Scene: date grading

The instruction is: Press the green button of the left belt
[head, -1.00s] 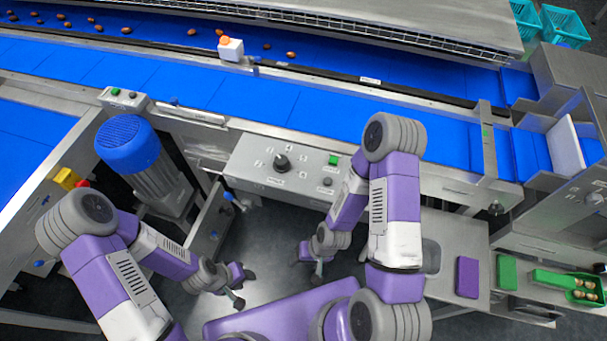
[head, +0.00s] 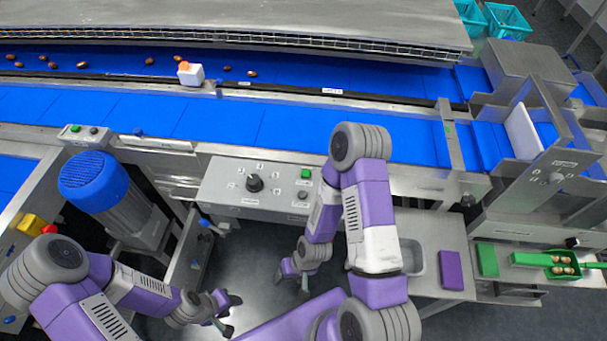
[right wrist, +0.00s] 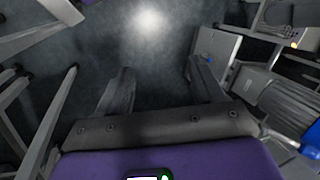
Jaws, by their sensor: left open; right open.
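A small control box (head: 84,132) sits on the conveyor frame at the left, with a green button (head: 75,128) and a dark button beside it. Another green button (head: 305,173) is on the grey panel (head: 225,190) in the middle, near a black knob. My left gripper (head: 229,312) is open and low at the bottom, below and right of the control box and touching no button. My right gripper (head: 293,274) is open below the grey panel. In the right wrist view its fingers (right wrist: 158,88) are apart and empty over the floor.
A blue-capped motor (head: 90,180) stands between the control box and my left arm. A yellow box with a red button (head: 48,229) is at far left. Dates lie on the far blue belt (head: 110,62). A purple block (head: 451,270) and green scoop (head: 540,259) are at right.

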